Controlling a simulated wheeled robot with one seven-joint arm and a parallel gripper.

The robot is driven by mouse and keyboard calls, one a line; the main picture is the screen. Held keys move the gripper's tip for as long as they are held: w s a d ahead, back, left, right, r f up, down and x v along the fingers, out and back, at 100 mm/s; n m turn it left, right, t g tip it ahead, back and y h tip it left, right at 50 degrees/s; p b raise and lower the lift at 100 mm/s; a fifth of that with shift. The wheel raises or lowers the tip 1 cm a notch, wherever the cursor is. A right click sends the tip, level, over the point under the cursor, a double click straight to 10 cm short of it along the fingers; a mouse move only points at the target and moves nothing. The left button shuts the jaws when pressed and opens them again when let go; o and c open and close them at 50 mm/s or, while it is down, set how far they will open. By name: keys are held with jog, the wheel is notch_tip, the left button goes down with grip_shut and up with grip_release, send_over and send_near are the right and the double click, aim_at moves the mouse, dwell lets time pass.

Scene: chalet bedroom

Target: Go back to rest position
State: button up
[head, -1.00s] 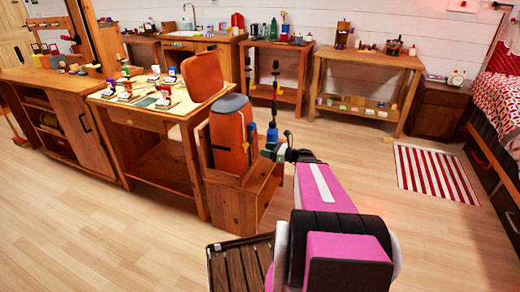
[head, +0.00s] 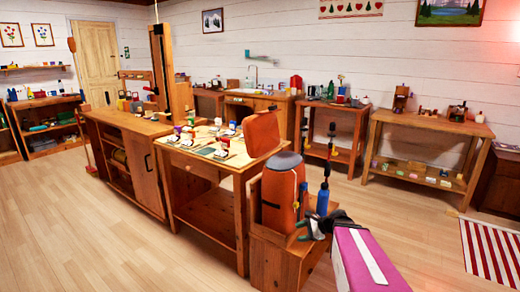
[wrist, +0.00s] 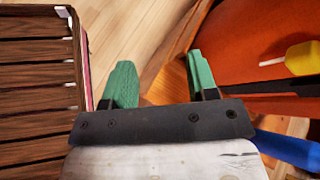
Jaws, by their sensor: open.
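My gripper (head: 316,228) is at the end of my pink arm, close to the right side of a wooden box (head: 275,245). In the wrist view its two green fingers (wrist: 162,80) are apart with nothing between them, only floor and a wooden edge beyond. An orange rounded bin or bag (head: 280,192) with a grey top stands in the box. It shows as a large orange surface on the right of the wrist view (wrist: 240,45). A blue-handled tool (head: 323,198) stands upright beside it, just above my gripper in the head view.
A slatted wooden crate (wrist: 38,95) is at the left of the wrist view. A wooden table (head: 205,205) with small items stands left of the box. Shelves (head: 420,150) line the back wall. A striped rug (head: 492,250) lies at right. The floor at left is clear.

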jog(key=s+f+n+g+h, duration=0.1)
jog(key=s+n+g+h, duration=0.2)
jog(key=s+n+h, duration=0.5)
jog(key=shift+s+f+n+g+h, duration=0.35)
jog(key=shift+n+h, duration=1.15)
jog(key=shift+n, duration=2.1)
jog(key=shift+a, duration=0.1)
